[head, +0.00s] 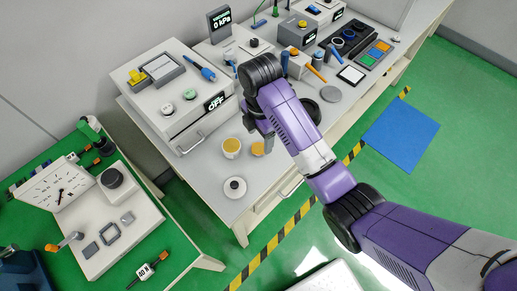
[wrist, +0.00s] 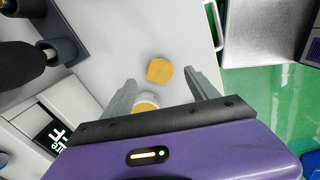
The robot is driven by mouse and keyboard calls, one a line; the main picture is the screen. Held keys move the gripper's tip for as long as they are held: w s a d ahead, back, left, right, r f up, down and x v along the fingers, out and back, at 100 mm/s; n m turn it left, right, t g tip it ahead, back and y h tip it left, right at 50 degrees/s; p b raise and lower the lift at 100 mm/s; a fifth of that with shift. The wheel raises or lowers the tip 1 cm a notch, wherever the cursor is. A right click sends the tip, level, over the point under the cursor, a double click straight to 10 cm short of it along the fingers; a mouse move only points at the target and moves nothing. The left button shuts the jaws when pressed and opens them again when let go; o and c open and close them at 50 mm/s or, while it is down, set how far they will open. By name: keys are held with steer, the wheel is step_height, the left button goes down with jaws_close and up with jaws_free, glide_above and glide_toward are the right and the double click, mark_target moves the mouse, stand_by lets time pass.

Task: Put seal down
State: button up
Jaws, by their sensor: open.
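A small orange-yellow disc-like piece (head: 257,148), which looks like the seal, lies on the grey bench top. In the wrist view the orange piece (wrist: 160,71) shows whole, just beyond and between the finger ends. A white cup with a yellow-orange top (head: 231,147) stands left of it; in the wrist view the cup (wrist: 146,101) is partly hidden by my gripper body. My gripper (wrist: 160,78) is open, with nothing visible held between its fingers. In the head view my gripper (head: 265,133) is above the bench near the orange piece, its fingertips hard to make out.
A white machine reading OFF (head: 196,108) stands left of the cup. A white round part with a dark centre (head: 235,187) lies near the bench's front. Boxes and tools fill the back right. The bench edge is close to the orange piece.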

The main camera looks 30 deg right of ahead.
mark_target(258, 148)
steer(key=shift+a+f+p, duration=0.15)
steer(key=shift+f+p, duration=0.1)
steer(key=shift+f, duration=1.1)
steer(key=shift+a+f+p, duration=0.1)
steer(key=shift+f+p, duration=0.15)
steer(key=shift+f, duration=1.05)
jaws_close()
